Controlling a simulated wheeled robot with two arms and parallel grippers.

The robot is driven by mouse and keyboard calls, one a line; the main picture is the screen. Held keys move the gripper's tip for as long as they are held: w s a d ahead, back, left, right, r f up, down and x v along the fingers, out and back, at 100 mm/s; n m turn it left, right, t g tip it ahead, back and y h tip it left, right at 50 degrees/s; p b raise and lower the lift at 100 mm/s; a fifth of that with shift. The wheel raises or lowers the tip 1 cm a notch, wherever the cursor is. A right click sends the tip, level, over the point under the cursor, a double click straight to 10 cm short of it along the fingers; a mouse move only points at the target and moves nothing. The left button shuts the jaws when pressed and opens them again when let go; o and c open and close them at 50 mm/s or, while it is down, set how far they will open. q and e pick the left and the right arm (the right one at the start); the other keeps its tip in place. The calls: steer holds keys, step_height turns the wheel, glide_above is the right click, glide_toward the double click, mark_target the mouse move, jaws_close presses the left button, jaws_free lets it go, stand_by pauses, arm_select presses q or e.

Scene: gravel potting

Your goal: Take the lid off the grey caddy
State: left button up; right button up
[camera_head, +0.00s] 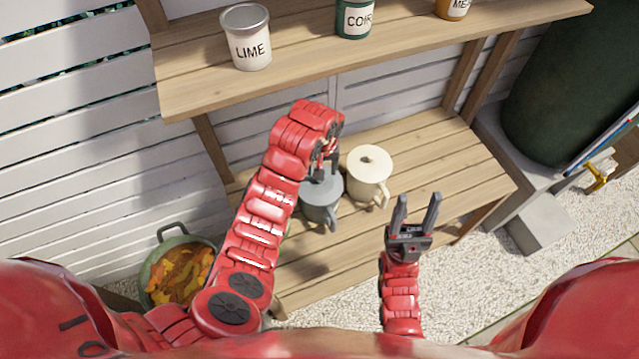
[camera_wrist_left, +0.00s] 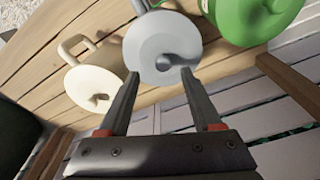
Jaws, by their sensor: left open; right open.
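The grey caddy (camera_head: 322,208) stands on the lower wooden shelf with its lid on; my left gripper hides part of it in the head view. In the left wrist view its round grey lid (camera_wrist_left: 158,38) with a central knob lies straight ahead of the fingers. My left gripper (camera_head: 326,160) is over the caddy, open and empty. In the left wrist view its fingertips (camera_wrist_left: 160,75) lie on either side of the knob area; I cannot tell whether they touch the lid. My right gripper (camera_head: 418,200) is open and empty, to the right of the caddies.
A lidded cream caddy (camera_head: 367,178) stands close to the right of the grey one. A green caddy (camera_wrist_left: 255,22) stands on its other side. The upper shelf (camera_head: 200,87) holds a LIME tin (camera_head: 247,40) and other tins. A tub of leaves (camera_head: 180,270) stands lower left.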

mark_target(325, 192)
arm_select(q)
steer(key=shift+w+a+f, duration=0.1)
steer(key=shift+w+f, duration=0.05)
steer(key=shift+f, duration=0.6)
step_height(325, 192, down, 2)
steer(key=shift+w+a+f+p, duration=0.1)
steer(key=shift+w+f+p, duration=0.05)
steer(key=shift+p, duration=0.65)
steer(key=shift+w+f, duration=0.1)
steer(key=shift+f, duration=0.3)
jaws_close()
